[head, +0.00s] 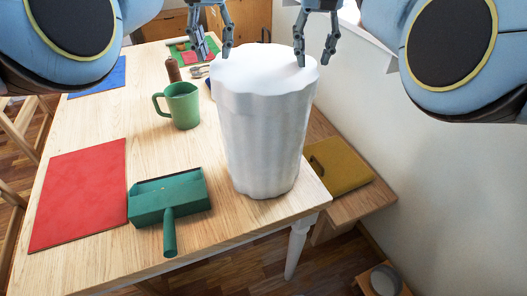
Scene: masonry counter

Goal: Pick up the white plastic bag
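The white plastic bag (262,125) stands upright on the near right corner of the wooden table, tall and full, with creased sides and a smooth, flat-looking top. My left gripper (213,50) is open and empty, pointing down by the bag's far left rim. My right gripper (315,55) is open and empty, with its left finger overlapping the bag's top right edge in the picture. I cannot tell whether that finger touches the bag.
On the table (90,125) are a green mug (183,106), a green dustpan (168,200), a red mat (80,192) and a blue mat (102,76). A brown pepper mill (173,70) stands farther back. A bench with a yellow folder (340,165) is at right, beside the wall.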

